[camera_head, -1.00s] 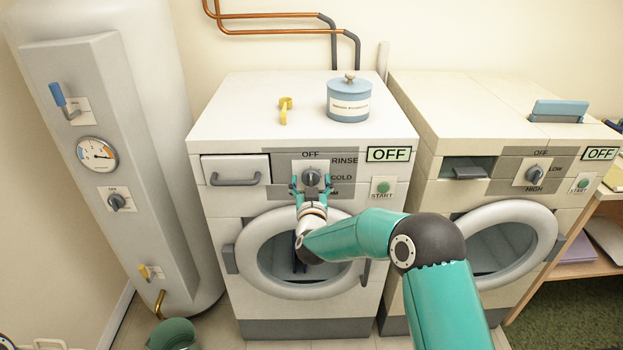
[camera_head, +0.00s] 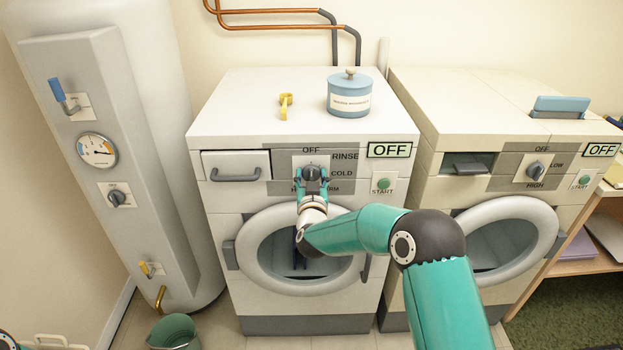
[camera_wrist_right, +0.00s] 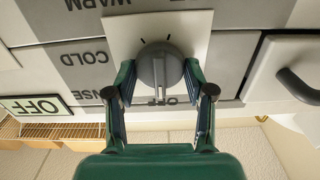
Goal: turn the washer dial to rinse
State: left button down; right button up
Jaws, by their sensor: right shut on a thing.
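The washer dial (camera_head: 311,171) is a grey round knob on a pale plate on the front of the left machine. My right gripper (camera_head: 312,178) is shut on the dial. In the right wrist view, which is upside down, the dial (camera_wrist_right: 160,65) sits between the fingers of my right gripper (camera_wrist_right: 161,88). Its ridge points towards the partly hidden OFF label. The washer display (camera_head: 389,150) reads OFF. My left gripper is not in view.
A green START button (camera_head: 383,184) is right of the dial, and a drawer (camera_head: 237,166) is left. A blue canister (camera_head: 349,95) and a yellow object (camera_head: 286,105) stand on top. A second machine (camera_head: 470,115) is to the right, a boiler (camera_head: 165,150) to the left.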

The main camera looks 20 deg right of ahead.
jog(key=m+b, duration=0.2)
jog(key=b, duration=0.2)
jog(key=m+b, duration=0.2)
jog(key=b, duration=0.2)
jog(key=m+b, duration=0.3)
jog(key=shift+d+f+b, duration=0.15)
jog(key=shift+f+b, duration=0.2)
jog(key=shift+b, duration=0.05)
jog(key=shift+r+m+b, duration=0.15)
jog(key=shift+m+b, duration=1.25)
jog(key=o, duration=1.1)
jog(key=shift+d, duration=0.1)
jog(key=shift+s+r, duration=0.1)
jog(key=shift+s, duration=0.05)
jog(key=v, duration=1.1)
jog(key=shift+s, duration=0.35)
